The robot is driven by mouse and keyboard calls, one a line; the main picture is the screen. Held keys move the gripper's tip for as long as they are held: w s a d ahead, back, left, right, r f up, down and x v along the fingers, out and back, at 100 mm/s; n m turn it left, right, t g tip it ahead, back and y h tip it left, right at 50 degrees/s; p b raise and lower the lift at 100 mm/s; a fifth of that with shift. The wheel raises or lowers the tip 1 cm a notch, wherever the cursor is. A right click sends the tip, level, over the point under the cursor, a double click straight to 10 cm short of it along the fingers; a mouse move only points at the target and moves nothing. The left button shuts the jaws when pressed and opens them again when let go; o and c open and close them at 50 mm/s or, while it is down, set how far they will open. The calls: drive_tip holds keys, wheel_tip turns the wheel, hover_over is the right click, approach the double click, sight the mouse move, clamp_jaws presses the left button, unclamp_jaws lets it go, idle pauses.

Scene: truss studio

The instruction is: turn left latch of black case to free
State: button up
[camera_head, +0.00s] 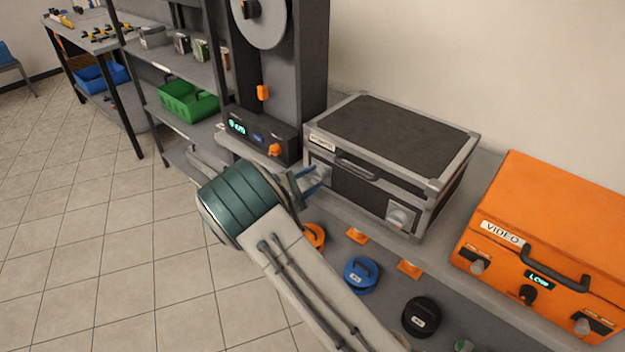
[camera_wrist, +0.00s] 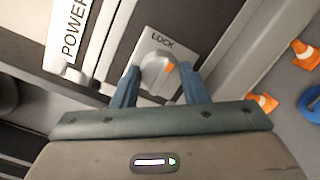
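The black case (camera_head: 395,140) with grey metal edges sits closed on the shelf, its front carrying a handle. Its left latch (camera_wrist: 157,72) is a round grey knob with an orange mark, on a light plate lettered LOCK. In the head view the left latch is largely hidden by my gripper (camera_head: 318,178). The right latch (camera_head: 400,216) shows on the case's front right. In the wrist view my gripper (camera_wrist: 160,75) is open, with one blue finger on each side of the left latch. A small gap seems to show beside the knob; contact is unclear.
An orange VIDEO case (camera_head: 560,235) stands right of the black case. A dark machine (camera_head: 262,125) with a display stands close on the left. Blue (camera_head: 361,274) and black (camera_head: 421,316) round items and orange pieces (camera_head: 357,236) lie below the front.

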drive_tip(key=n, duration=0.3)
drive_tip(key=shift+f+n, duration=0.1)
drive_tip(key=shift+n, duration=0.3)
drive_tip(key=n+p, duration=0.1)
drive_tip(key=n, duration=0.3)
drive_tip(key=shift+n+t+p, duration=0.3)
drive_tip(key=shift+n+t, duration=0.1)
drive_tip(key=n+t+p, duration=0.1)
drive_tip(key=n+p, duration=0.1)
drive_tip(key=n, duration=0.4)
drive_tip(key=shift+f, duration=0.1)
drive_tip(key=shift+s+f+n+t+y+p, duration=0.15)
drive_tip(key=shift+n+p, duration=0.25)
drive_tip(key=shift+n, duration=0.75)
drive_tip(key=shift+w+n+t+y+p, duration=0.1)
drive_tip(key=shift+n+t+y+p, duration=0.25)
drive_tip(key=shift+n, duration=0.8)
drive_tip(key=o, duration=1)
drive_tip(key=shift+c, duration=0.2)
